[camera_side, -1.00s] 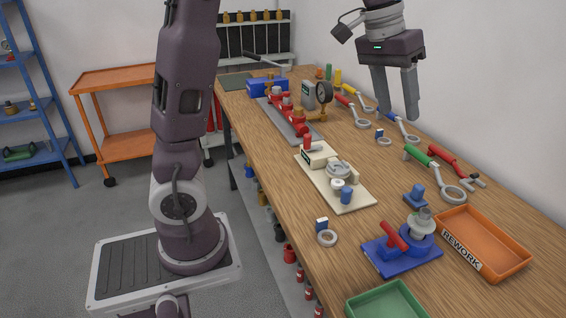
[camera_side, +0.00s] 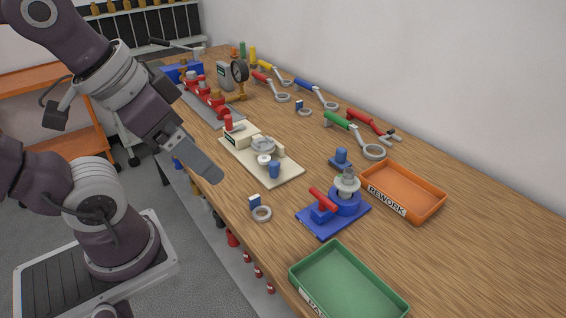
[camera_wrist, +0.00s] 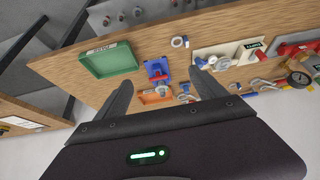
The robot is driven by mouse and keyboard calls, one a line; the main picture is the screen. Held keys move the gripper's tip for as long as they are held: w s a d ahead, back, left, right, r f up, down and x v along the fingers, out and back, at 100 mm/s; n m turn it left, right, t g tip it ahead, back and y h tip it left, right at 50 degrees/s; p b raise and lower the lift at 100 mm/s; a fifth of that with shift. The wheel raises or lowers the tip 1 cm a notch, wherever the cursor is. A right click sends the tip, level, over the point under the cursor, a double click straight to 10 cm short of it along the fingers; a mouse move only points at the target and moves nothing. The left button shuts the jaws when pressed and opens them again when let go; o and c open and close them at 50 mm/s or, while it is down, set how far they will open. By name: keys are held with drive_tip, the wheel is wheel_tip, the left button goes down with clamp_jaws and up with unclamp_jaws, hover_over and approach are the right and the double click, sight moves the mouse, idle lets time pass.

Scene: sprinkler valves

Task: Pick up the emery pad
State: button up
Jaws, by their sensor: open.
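A small blue piece with a rounded knob on a flat square base (camera_side: 341,158) stands on the wooden bench, behind the blue fixture and left of the orange tray. It may be the emery pad, but no label confirms this. My gripper (camera_side: 208,172) is above the bench's left edge in the side view, left of the cream fixture plate and well apart from the blue piece. In the wrist view my gripper's two fingers (camera_wrist: 161,88) are spread, with nothing between them held.
A blue fixture (camera_side: 330,221) with a red lever and the orange REWORK tray (camera_side: 430,208) stand close to the blue piece. A green tray (camera_side: 347,290) is at the front. Wrenches (camera_side: 355,136) lie behind. A cream plate (camera_side: 290,178) holds fixture parts. The bench's right side is bare.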

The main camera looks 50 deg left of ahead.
drive_tip(key=w+a+r, duration=0.1)
drive_tip(key=w+r, duration=0.1)
drive_tip(key=w, duration=1.1)
drive_tip(key=g, duration=0.1)
hover_over(342, 148)
drive_tip(key=s+d, duration=0.2)
drive_tip(key=s, duration=0.5)
wheel_tip(342, 148, down, 13)
drive_tip(key=w+f, duration=0.1)
drive_tip(key=f, duration=0.2)
drive_tip(key=w+a+f, duration=0.1)
drive_tip(key=w+f, duration=0.1)
drive_tip(key=w+a+f, duration=0.1)
drive_tip(key=w+f, duration=0.1)
drive_tip(key=f, duration=0.1)
drive_tip(key=shift+a+f, duration=0.2)
drive_tip(key=shift+f, duration=0.15)
drive_tip(key=x, duration=0.7)
drive_tip(key=shift+w+d, duration=0.15)
drive_tip(key=shift+d, duration=0.15)
drive_tip(key=c, duration=1.6)
drive_tip(key=shift+r, duration=0.2)
